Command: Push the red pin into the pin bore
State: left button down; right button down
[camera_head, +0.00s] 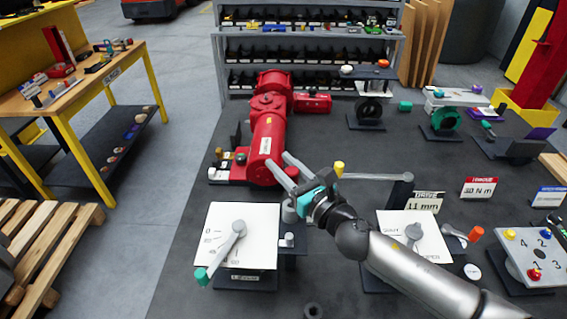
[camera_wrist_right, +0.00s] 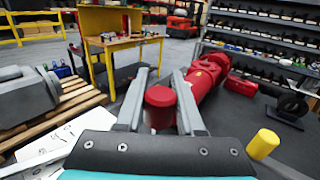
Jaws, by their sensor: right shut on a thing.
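My right gripper (camera_head: 279,164) reaches in from the lower right in the head view, its fingers pointing at the red valve actuator (camera_head: 268,132). In the wrist view the right gripper (camera_wrist_right: 160,76) has its two fingers on either side of a red cylinder, the red pin (camera_wrist_right: 160,104). The fingers are shut on it. The actuator also shows in the wrist view (camera_wrist_right: 203,78), beyond the fingers. I cannot make out the pin bore, nor whether the pin touches it. My left gripper is not in view.
A white lever panel (camera_head: 222,222) stands left of my right arm, and a second dial panel (camera_head: 395,225) stands to its right. A grey bar with a yellow knob (camera_head: 339,168) is close to the gripper. Shelves (camera_head: 310,45) stand behind. Several signs and fixtures fill the right side.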

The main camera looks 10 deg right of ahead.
notch_tip(320, 180, down, 2)
jog(key=shift+b, duration=0.65)
dwell(1.3)
jog(key=shift+f+b, duration=2.1)
jog(key=shift+f, duration=0.4)
jog(key=shift+c, duration=2.2)
grip_release()
jog(key=shift+s+f, duration=0.1)
jog(key=b+v, duration=0.4)
jog(key=v, duration=1.1)
